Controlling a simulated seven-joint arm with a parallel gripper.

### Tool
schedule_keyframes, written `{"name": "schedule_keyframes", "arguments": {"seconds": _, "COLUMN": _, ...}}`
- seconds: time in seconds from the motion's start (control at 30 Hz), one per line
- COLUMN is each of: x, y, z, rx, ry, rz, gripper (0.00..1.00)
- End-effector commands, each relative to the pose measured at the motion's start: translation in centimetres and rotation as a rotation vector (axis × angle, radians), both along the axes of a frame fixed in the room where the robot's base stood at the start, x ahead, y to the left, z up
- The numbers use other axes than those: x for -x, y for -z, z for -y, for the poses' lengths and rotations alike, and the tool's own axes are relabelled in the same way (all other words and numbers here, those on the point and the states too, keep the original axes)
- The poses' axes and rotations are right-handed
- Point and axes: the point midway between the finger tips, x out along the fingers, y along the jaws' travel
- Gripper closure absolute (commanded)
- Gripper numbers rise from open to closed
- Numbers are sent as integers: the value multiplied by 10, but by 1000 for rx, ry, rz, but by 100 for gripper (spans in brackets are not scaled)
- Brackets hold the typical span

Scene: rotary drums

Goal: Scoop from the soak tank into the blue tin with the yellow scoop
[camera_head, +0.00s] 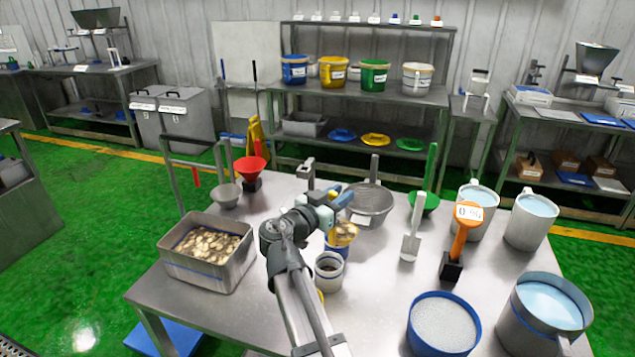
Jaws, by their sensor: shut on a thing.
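The soak tank (238,272) looks like the rectangular metal bin at the left of the table, with pale brown pieces inside. My gripper (338,203) is over the middle of the table, shut on the yellow scoop (333,232), whose handle is mostly hidden by the gripper. The scoop carries pale brown pieces and sits right at or just above the blue tin (343,252). The tin is partly hidden by the scoop and the arm. I cannot tell whether the scoop touches the tin or how full the tin is.
A grey-white tin (328,272) stands just in front of the blue one. A round sieve (372,206), a white scoop (411,240) and an orange-handled tool (461,240) stand nearby. A blue-rimmed tub (442,325) and metal pots (546,305) fill the right front.

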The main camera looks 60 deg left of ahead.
Motion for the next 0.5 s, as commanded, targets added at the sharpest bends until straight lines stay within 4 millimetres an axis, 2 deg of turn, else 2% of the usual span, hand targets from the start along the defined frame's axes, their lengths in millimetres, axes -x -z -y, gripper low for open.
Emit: {"name": "schedule_keyframes", "arguments": {"seconds": 0.5, "x": -5, "y": 2, "z": -1, "rx": 26, "ry": -2, "rz": -6, "gripper": 100}}
